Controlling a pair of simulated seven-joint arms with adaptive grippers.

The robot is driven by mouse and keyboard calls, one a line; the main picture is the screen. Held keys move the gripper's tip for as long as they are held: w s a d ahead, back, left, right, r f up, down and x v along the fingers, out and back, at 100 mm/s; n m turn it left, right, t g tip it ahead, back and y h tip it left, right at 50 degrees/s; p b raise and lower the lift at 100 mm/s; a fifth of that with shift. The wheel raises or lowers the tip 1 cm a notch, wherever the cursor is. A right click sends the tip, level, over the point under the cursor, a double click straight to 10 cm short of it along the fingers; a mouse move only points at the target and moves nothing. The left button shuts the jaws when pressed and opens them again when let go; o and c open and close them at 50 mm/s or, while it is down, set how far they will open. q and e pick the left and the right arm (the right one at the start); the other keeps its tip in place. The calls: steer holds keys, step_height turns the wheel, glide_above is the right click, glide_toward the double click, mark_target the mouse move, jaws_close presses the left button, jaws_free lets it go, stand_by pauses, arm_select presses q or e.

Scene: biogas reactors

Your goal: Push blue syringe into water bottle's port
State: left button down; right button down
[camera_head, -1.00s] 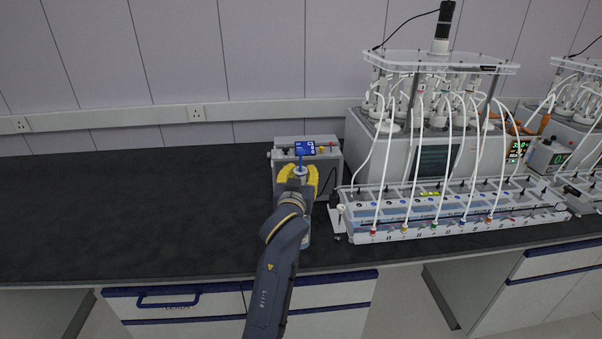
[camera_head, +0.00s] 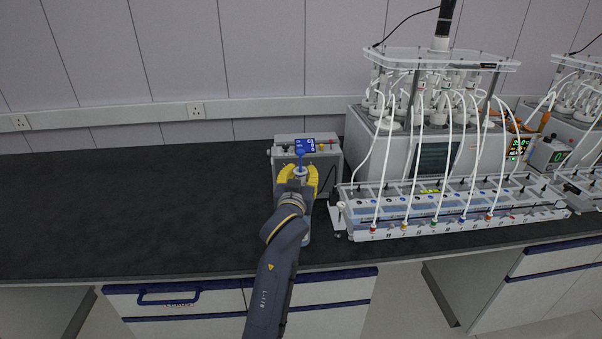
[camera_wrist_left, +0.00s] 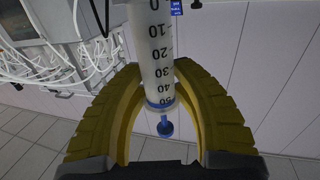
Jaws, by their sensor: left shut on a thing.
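The syringe (camera_wrist_left: 158,50) is a clear barrel with black scale marks and a blue end piece (camera_wrist_left: 165,128). In the left wrist view it stands between the yellow fingers of my left gripper (camera_wrist_left: 155,100), which is shut on it. In the head view my left gripper (camera_head: 298,178) is over the bench, and a blue piece of the syringe (camera_head: 300,153) shows above the fingers. The water bottle and its port cannot be made out; a pale bluish strip shows beside my wrist, largely hidden by my arm. My right gripper is not in view.
A grey box with a blue screen (camera_head: 305,147) stands just behind my left gripper. To the right is a long tubing unit (camera_head: 450,215) with white hoses, in front of the reactor rack (camera_head: 440,62). The black bench (camera_head: 130,210) is clear on the left.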

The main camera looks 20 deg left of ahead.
arm_select(q)
steer(key=shift+f, duration=0.1)
stand_by(0.3)
steer(key=c, duration=1)
jaws_free()
steer(key=shift+o, duration=0.2)
